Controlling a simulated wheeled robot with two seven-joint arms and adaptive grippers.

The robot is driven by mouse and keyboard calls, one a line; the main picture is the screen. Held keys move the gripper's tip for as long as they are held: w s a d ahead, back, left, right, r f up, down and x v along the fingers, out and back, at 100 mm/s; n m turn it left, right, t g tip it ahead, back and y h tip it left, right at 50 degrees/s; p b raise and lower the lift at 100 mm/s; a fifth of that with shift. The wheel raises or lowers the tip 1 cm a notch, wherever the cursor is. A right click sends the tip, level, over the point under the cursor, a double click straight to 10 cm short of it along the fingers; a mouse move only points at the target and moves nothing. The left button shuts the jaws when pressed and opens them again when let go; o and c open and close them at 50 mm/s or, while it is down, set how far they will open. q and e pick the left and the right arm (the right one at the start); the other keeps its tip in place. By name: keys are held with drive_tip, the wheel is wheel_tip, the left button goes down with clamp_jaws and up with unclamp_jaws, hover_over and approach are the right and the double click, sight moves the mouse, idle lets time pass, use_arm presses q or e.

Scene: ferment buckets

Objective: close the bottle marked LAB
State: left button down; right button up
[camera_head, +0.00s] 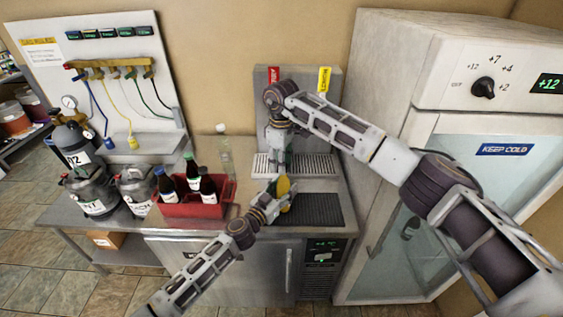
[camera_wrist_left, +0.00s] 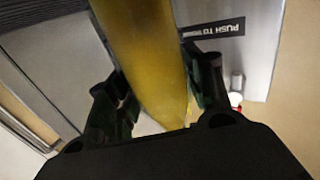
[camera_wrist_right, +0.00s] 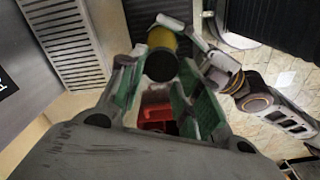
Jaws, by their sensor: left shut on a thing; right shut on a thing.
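A bottle with yellow contents (camera_head: 283,187) is held above the counter by the drip trays. My left gripper (camera_head: 270,203) is shut on its body; the left wrist view shows the yellow bottle (camera_wrist_left: 148,60) between the fingers. My right gripper (camera_head: 280,150) points down above the bottle. In the right wrist view a round dark cap (camera_wrist_right: 161,65) sits between the right fingertips, over the yellow body (camera_wrist_right: 161,38), and the gripper is shut on it. No LAB mark is readable on the bottle. Whether the cap is fully seated I cannot tell.
A red crate (camera_head: 190,208) with dark bottles stands left of the grippers. A clear bottle (camera_head: 226,155) stands behind it. Black and grey kegs (camera_head: 92,188) crowd the left. A tap tower (camera_head: 325,130) is behind, and a tall fridge (camera_head: 450,180) bounds the right.

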drive_tip(key=shift+o, duration=0.3)
drive_tip(key=shift+s+a+r, duration=0.15)
drive_tip(key=shift+s+a, duration=0.05)
idle(0.4)
drive_tip(key=o, duration=0.7)
drive_tip(key=shift+d, duration=0.1)
drive_tip(key=shift+c, duration=0.2)
drive_tip(key=shift+w, duration=0.1)
drive_tip(key=shift+r, duration=2.15)
